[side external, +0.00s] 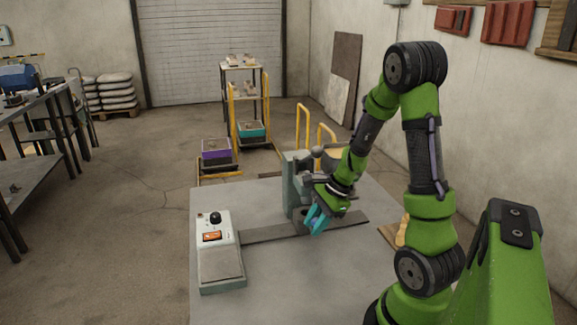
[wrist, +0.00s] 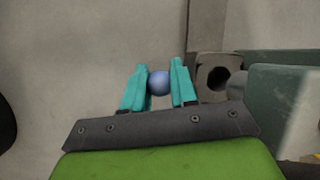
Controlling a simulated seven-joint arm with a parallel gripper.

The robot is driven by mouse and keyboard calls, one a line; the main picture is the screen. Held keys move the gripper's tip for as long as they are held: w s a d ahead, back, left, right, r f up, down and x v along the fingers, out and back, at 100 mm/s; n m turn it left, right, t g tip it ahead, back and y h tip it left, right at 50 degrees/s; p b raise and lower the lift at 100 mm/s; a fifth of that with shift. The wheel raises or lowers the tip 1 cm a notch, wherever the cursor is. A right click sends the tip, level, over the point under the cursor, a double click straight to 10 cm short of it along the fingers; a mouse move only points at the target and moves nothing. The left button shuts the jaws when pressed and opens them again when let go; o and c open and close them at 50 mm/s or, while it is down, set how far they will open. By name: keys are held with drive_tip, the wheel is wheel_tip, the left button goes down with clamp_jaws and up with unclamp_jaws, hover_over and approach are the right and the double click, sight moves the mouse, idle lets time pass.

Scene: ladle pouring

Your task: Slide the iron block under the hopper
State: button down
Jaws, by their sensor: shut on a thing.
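My gripper (side external: 317,220) has teal fingers and is low over the table beside a grey-green stand (side external: 292,187). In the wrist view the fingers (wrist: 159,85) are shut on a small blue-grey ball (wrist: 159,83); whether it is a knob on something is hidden. A dark block with a round hollow (wrist: 216,75), likely the iron block, sits just right of the fingers, beside the stand (wrist: 270,95). In the side view my gripper hides most of that spot. A dark grey part on top of the stand (side external: 318,154) may be the hopper; my arm partly covers it.
A dark flat track (side external: 265,234) runs across the table (side external: 300,275) past the stand's foot. A white control box with a black knob (side external: 216,235) stands at the table's left. The table's front middle is clear. Yellow-railed carts (side external: 216,150) stand behind.

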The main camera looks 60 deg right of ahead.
drive_tip(key=s+d, duration=1)
drive_tip(key=c, duration=0.9)
unclamp_jaws()
drive_tip(key=shift+c, duration=0.2)
drive_tip(key=shift+r, duration=0.2)
drive_tip(key=v, duration=1.6)
drive_tip(key=shift+s+r, duration=0.2)
drive_tip(key=shift+r, duration=0.05)
